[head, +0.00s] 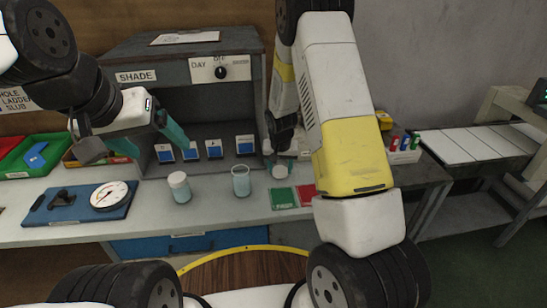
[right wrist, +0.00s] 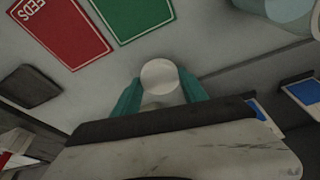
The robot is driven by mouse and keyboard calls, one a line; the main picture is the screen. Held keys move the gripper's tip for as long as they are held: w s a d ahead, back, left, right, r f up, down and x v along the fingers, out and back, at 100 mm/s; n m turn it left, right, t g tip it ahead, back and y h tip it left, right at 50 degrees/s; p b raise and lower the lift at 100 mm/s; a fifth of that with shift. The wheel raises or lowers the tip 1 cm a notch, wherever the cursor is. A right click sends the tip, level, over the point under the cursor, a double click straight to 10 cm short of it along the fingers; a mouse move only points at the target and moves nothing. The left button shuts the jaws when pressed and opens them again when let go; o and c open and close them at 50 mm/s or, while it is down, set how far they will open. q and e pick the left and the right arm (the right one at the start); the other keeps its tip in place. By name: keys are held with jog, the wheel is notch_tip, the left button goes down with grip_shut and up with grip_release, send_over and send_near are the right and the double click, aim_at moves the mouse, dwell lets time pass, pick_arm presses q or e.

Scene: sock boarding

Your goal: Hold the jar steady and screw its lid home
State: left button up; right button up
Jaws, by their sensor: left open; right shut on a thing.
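An open clear jar (head: 241,183) with pale blue contents stands upright on the grey bench, with no lid on it. Part of it shows at the top right of the right wrist view (right wrist: 288,8). A white round lid (head: 279,172) is right of it, low at the bench. My right gripper (right wrist: 158,88) is shut on this lid, its teal fingers on both sides; whether the lid touches the bench I cannot tell. My left gripper (head: 150,143) is open and empty, above and left of the jars.
A second jar (head: 179,188) with a white lid on stands left of the open jar. A gauge (head: 109,195) on a blue board lies further left. Green (head: 283,197) and red (head: 307,194) mats lie in front of the lid. The shade booth (head: 190,100) stands behind.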

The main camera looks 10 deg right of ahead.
notch_tip(320, 180, up, 2)
jog(key=shift+r, duration=0.2)
jog(key=s+a, duration=0.1)
jog(key=s, duration=0.4)
jog(key=s+a+r, duration=0.1)
jog(key=s, duration=0.4)
jog(key=s+a, duration=0.1)
jog(key=s, duration=0.4)
jog(key=shift+s+a+r, duration=0.2)
jog(key=shift+s+a, duration=0.05)
jog(key=shift+s, duration=0.1)
jog(key=shift+w+d, duration=0.1)
jog(key=w+d+n, duration=0.1)
jog(key=w+d, duration=0.1)
jog(key=w+d+r+n, duration=0.1)
jog(key=w+d, duration=0.2)
jog(key=shift+w+r+y, duration=0.2)
jog(key=shift+w+y, duration=0.05)
jog(key=shift+y, duration=0.05)
